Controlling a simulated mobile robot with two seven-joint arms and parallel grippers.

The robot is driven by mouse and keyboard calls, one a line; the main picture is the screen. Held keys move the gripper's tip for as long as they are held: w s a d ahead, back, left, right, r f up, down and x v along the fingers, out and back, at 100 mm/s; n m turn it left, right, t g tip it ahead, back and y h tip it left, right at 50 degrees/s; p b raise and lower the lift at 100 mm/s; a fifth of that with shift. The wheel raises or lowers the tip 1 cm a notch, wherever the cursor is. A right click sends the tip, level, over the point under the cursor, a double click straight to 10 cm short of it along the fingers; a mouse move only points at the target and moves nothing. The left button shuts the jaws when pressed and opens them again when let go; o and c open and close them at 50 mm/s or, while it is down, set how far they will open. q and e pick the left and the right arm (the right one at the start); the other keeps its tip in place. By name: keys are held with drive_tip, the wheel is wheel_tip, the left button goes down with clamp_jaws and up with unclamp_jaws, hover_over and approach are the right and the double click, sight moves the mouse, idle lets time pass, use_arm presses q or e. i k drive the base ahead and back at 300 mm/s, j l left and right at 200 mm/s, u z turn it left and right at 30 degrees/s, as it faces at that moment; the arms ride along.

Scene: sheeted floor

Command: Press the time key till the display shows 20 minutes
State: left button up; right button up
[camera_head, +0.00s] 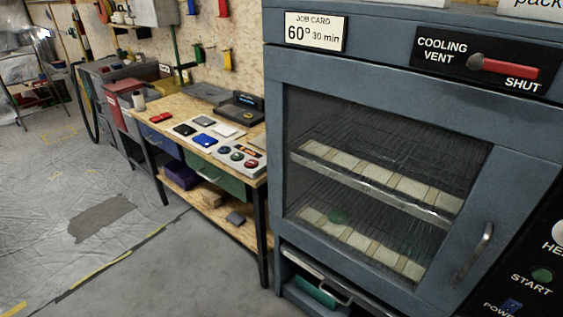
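A blue-grey oven-like cabinet (375,80) with a glass door fills the right side. Its control panel (525,262) is cut off at the right edge. It shows a green START button (542,275), a blue POWER switch (512,305) and part of a label beginning "HE". No time key or minutes display can be made out on the visible part. A job card (315,31) on the cabinet reads 60° 30 min. Neither of my grippers is in view.
A red vent lever (510,68) sits by the word SHUT. The closed door has a handle (473,255); trays with pale pieces show inside. A wooden workbench (180,106) with small items stands left of the cabinet. The sheeted floor (60,190) at left is mostly clear.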

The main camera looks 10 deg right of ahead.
sight(223, 149)
drive_tip(key=i, duration=0.45)
drive_tip(key=i+j+z, duration=0.1)
drive_tip(key=i, duration=0.3)
